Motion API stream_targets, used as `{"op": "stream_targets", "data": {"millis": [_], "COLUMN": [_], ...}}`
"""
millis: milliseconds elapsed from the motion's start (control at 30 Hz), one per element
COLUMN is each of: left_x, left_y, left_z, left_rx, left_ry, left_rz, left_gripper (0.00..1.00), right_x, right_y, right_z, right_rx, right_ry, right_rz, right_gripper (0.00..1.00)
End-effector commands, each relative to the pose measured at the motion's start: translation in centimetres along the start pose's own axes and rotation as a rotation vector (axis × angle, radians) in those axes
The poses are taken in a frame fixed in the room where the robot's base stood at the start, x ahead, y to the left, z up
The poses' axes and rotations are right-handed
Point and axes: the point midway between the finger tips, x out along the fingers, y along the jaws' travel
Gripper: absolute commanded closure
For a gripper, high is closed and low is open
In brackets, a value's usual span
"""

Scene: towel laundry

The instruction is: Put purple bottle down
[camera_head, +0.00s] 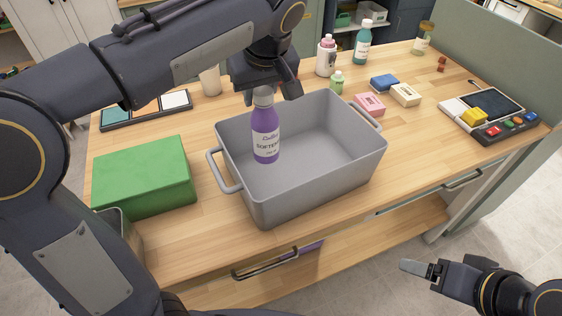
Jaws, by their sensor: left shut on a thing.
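The purple bottle (265,142) has a grey cap and a white label reading "SOFTEN". It hangs upright from my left gripper (270,90), which is shut on it at the cap. The bottle appears over the left part of the grey bin (318,188). I cannot tell whether its base touches the bin floor. The bin looks otherwise empty. My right gripper (420,269) is low at the bottom right, off the table's front edge and away from the bottle. Its finger gap does not show clearly.
A green box (145,176) stands left of the bin. Behind the bin are a white bottle (326,58), a teal bottle (362,44) and a small green bottle (337,83). Sponges (369,104) lie to its right. A button panel (504,128) is farther right. Bare wood (440,150) shows between.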

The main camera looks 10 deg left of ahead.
Motion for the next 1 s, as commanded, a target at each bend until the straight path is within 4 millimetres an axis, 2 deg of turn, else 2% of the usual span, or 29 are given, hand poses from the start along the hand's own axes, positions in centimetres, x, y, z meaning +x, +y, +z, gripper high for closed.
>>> {"op": "stream_targets", "data": {"millis": [300,467,700,1000], "left_x": [4.7,6.1,9.0,9.4], "left_y": [-0.1,0.0,-0.1,0.0], "left_z": [2.0,2.6,3.8,3.9], "left_rx": [0.003,0.002,0.002,0.000], "left_ry": [-0.001,0.000,0.000,0.001], "left_rz": [-0.001,0.000,0.000,0.002], "left_gripper": [1.00,1.00,1.00,1.00], "right_x": [0.4,0.4,0.5,0.5], "right_y": [0.2,0.2,0.2,0.2], "right_z": [0.2,0.2,0.2,0.2], "right_rx": [0.000,0.000,0.000,0.000], "right_ry": [0.001,0.001,0.001,0.001], "right_rz": [0.000,0.000,0.000,0.000], "right_gripper": [0.23,0.23,0.23,0.23]}}
